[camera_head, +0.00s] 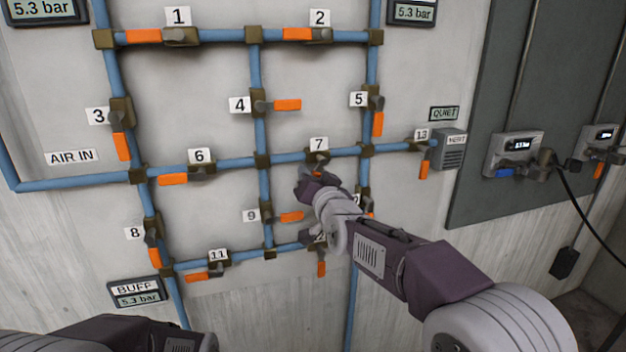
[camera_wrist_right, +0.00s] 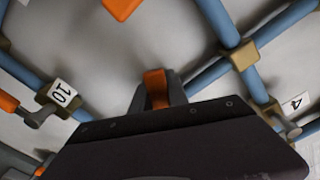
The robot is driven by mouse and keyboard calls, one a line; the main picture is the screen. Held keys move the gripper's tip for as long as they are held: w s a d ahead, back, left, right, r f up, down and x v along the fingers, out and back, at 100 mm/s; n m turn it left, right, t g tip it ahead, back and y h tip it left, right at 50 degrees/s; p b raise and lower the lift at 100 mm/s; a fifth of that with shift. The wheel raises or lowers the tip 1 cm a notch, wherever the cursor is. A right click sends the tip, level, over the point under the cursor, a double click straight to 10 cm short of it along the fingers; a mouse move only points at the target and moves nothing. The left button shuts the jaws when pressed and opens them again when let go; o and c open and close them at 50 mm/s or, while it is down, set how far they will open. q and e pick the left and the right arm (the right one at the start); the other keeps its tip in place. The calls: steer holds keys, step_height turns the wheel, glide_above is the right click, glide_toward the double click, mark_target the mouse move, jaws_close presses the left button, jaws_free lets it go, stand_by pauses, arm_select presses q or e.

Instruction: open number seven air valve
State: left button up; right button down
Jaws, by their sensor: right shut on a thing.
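The number seven air valve (camera_head: 318,157) sits on the blue horizontal pipe in the middle of the panel, under its white 7 label (camera_head: 319,144). My right gripper (camera_head: 314,180) is shut on this handle, reaching up from the lower right. In the right wrist view the orange handle (camera_wrist_right: 155,86) shows at the grey fingertips, above my dark gripper body. My left arm shows only at the bottom left edge; its gripper is out of view.
Valve 4 (camera_head: 284,105), valve 5 (camera_head: 377,122), valve 6 (camera_head: 174,179) and valve 9 (camera_head: 291,217) have orange handles around valve 7. My right arm covers part of the pipes at lower right. A dark board (camera_head: 490,100) with gauges stands at right.

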steer(key=shift+s+a+r+m, duration=0.1)
steer(key=shift+a+r+m, duration=0.1)
steer(key=shift+m, duration=0.3)
steer(key=c, duration=1.3)
jaws_free()
